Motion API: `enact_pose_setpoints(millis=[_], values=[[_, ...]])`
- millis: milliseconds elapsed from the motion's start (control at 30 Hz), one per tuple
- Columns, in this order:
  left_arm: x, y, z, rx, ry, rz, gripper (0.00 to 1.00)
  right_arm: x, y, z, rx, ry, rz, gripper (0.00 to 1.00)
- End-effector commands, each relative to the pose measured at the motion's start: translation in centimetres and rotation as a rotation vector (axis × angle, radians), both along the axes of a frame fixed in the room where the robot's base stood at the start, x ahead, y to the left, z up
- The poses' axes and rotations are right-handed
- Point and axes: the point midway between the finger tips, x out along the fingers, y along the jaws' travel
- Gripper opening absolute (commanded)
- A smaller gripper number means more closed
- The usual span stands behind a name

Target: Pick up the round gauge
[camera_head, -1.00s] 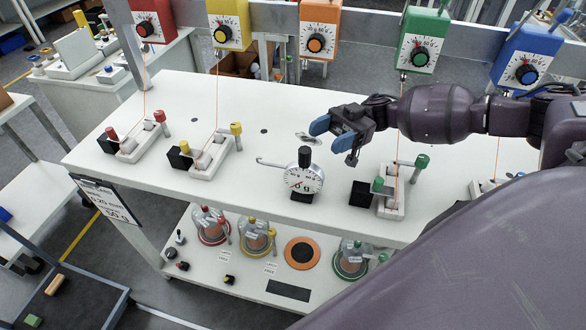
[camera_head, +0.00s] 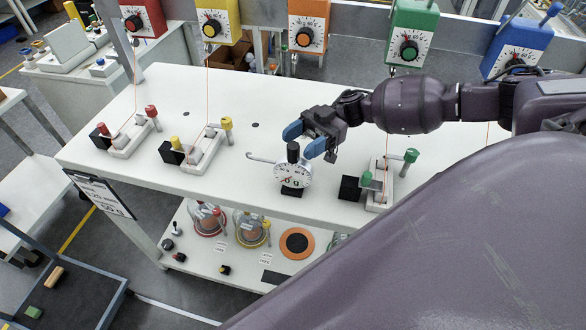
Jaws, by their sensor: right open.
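The round gauge (camera_head: 293,175) has a white dial, a black knob on top, a black base and a thin hooked arm reaching left. It stands upright on the white table (camera_head: 330,205) near its front edge. My right gripper (camera_head: 303,141) comes in from the right, with blue fingertips spread open. Its fingers are beside and just behind the gauge's black knob in the picture, one left and one right of it. I cannot tell whether they touch it. My left gripper is not in view.
A black block (camera_head: 350,188) and a green-knobbed fixture (camera_head: 380,190) stand to the right of the gauge. Yellow (camera_head: 200,150) and red (camera_head: 126,138) fixtures stand to the left, with thin cords rising to coloured dial boxes. The lower shelf holds glass domes (camera_head: 251,228).

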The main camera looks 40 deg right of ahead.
Motion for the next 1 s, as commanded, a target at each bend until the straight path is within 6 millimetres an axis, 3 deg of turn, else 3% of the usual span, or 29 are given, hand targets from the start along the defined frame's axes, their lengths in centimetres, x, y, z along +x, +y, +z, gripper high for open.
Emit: enact_pose_setpoints(millis=[300, 633, 1000], values=[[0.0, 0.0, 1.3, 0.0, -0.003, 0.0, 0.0, -0.5, 4.0, -0.5, 0.002, -0.001, 0.002, 0.58], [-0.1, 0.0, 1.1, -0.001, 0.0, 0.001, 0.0, -0.5, 4.5, -0.6, 0.0, -0.001, 0.001, 0.58], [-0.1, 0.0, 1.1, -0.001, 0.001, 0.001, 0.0, -0.5, 4.4, -0.6, 0.001, -0.001, 0.0, 0.02]])
